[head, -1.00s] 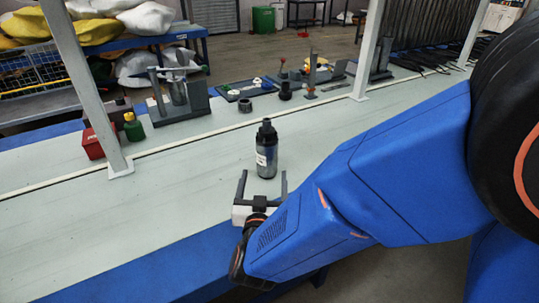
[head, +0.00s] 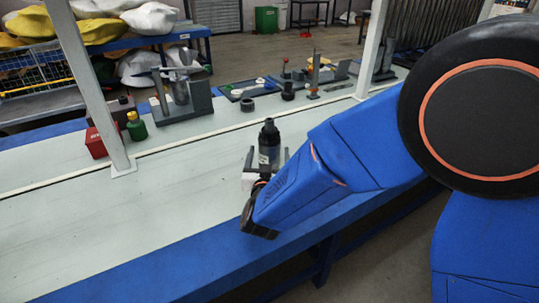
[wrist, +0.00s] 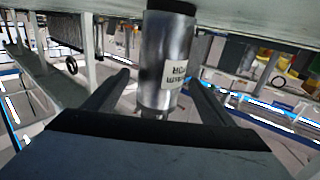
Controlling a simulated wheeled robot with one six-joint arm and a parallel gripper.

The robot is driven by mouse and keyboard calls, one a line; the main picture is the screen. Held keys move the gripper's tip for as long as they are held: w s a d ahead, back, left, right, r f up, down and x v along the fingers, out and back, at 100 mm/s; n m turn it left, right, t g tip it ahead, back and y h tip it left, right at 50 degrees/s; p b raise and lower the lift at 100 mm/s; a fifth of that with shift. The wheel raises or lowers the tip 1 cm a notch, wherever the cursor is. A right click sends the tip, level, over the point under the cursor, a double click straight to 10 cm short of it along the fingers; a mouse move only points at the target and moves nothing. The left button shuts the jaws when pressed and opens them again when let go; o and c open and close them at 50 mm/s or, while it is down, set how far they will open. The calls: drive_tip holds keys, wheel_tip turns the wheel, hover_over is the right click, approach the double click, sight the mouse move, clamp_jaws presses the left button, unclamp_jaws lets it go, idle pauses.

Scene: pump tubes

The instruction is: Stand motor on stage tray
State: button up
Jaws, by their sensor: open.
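The motor (head: 269,141) is a dark upright cylinder with a narrower black top and a pale label, standing on the pale bench. In the wrist view it shows upside down as a shiny grey cylinder (wrist: 166,55) with printed label. My gripper (head: 268,157) is open and low over the bench, with one finger on each side of the motor. In the wrist view the fingers (wrist: 158,78) flank the motor with visible gaps, most clearly at the left. A flat dark tray (head: 233,98) with small parts lies at the back of the bench; I cannot tell whether it is the stage tray.
A white post (head: 95,90) rises from the bench at left, and another (head: 370,45) at right. A red box (head: 97,143), green bottle (head: 136,127) and grey fixture (head: 200,99) stand behind a thin rail. A black ring part (head: 247,105) stands nearby. The left foreground bench is clear.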

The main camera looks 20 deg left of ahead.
drive_tip(key=x, duration=0.2)
drive_tip(key=shift+w+a, duration=0.1)
drive_tip(key=shift+w, duration=0.3)
drive_tip(key=c, duration=2)
drive_tip(key=shift+r, duration=0.15)
clamp_jaws()
drive_tip(key=shift+r, duration=0.1)
